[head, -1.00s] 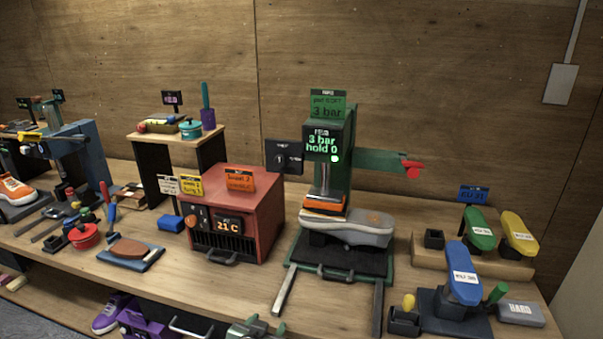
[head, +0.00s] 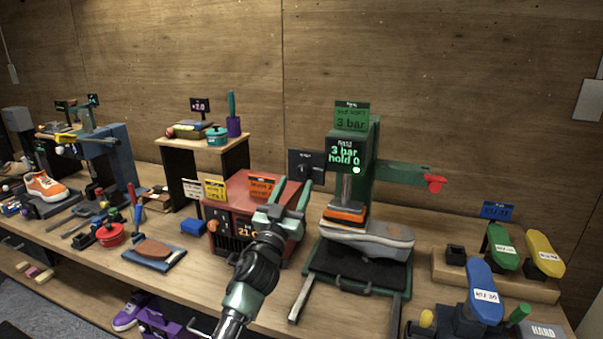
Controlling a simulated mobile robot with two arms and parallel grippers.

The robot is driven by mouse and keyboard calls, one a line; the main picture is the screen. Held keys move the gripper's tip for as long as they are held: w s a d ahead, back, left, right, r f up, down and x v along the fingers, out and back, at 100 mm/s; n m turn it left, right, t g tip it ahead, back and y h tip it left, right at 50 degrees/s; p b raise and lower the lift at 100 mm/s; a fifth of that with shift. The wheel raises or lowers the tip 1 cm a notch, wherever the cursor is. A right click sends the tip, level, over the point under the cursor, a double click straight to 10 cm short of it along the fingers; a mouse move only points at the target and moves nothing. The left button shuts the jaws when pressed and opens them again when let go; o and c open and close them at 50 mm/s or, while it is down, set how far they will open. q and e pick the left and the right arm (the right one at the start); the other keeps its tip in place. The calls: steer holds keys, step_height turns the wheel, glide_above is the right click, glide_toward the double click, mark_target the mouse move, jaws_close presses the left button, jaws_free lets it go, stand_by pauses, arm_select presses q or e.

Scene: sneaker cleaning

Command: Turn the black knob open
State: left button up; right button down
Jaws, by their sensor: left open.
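A small black panel (head: 318,174) stands upright behind the red heater box, left of the green press. A dark dial or knob (head: 304,158) on its face is too small to read, so I cannot tell its setting. My left gripper (head: 293,190) is open and empty, reaching up from the bottom in front of the red box (head: 240,190) and below the panel. It hides part of the box's front and display. It looks apart from the panel. My right gripper is not in view.
The green press (head: 357,150) holds a grey shoe (head: 368,240) under its orange head, and its red-tipped lever (head: 435,184) sticks out right. A small shelf (head: 205,145) stands at the left.

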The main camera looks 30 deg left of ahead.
mark_target(302, 172)
arm_select(q)
steer(key=x, duration=0.5)
steer(key=shift+w+p, duration=0.1)
steer(key=shift+p, duration=0.25)
jaws_close()
